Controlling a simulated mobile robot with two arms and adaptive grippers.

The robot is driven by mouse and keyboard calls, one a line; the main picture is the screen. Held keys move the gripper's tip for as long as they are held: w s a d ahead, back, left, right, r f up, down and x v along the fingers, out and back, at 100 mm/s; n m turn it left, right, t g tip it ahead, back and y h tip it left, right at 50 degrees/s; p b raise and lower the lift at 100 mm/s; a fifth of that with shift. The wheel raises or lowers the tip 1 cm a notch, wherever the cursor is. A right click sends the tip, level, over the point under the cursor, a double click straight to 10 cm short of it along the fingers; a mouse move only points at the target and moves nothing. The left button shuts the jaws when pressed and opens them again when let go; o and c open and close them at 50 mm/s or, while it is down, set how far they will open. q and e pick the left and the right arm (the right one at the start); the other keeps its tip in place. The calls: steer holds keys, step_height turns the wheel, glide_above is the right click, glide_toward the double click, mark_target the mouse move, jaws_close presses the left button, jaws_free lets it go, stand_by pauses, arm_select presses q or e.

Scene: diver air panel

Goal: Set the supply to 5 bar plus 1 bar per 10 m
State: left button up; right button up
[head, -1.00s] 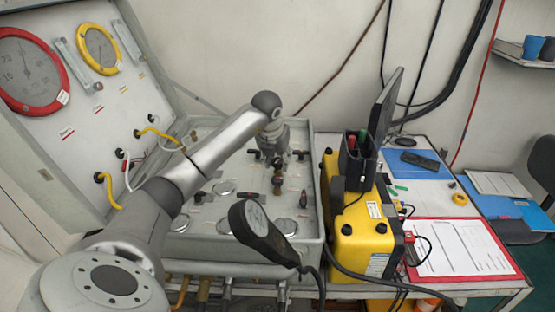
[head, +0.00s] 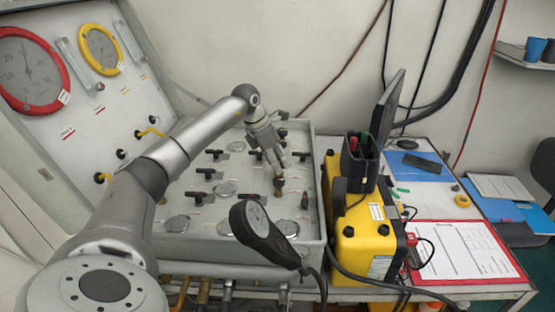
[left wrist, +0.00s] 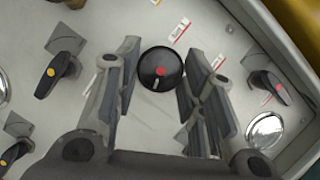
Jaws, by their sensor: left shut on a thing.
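My left gripper (head: 270,145) reaches down over the flat panel (head: 230,248) of the grey console. In the left wrist view its two fingers (left wrist: 158,80) stand on either side of a round black knob (left wrist: 160,68) with a red centre, and the gripper is shut on it. In the head view a brass-stemmed knob (head: 279,184) shows just below the fingers. A red-rimmed gauge (head: 28,70) and a yellow-rimmed gauge (head: 101,49) are on the upright panel; their readings are too small to tell. My right gripper is not in view.
Several black lever handles and round discs surround the knob. A black paddle-shaped instrument with a dial (head: 257,226) stands in front. A yellow case (head: 362,238), a dark screen (head: 386,108) and a red clipboard (head: 462,250) are to the right.

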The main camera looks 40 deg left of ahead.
arm_select(q)
steer(key=shift+w+a+r+m+h, duration=0.1)
steer(key=shift+m+h, duration=0.2)
steer(key=shift+m, duration=0.55)
steer(key=shift+a+m+h, duration=0.1)
steer(key=shift+m+h, duration=0.2)
steer(key=shift+m, duration=0.55)
steer(key=o, duration=1)
steer(key=v, duration=1.2)
steer(key=shift+w, duration=0.25)
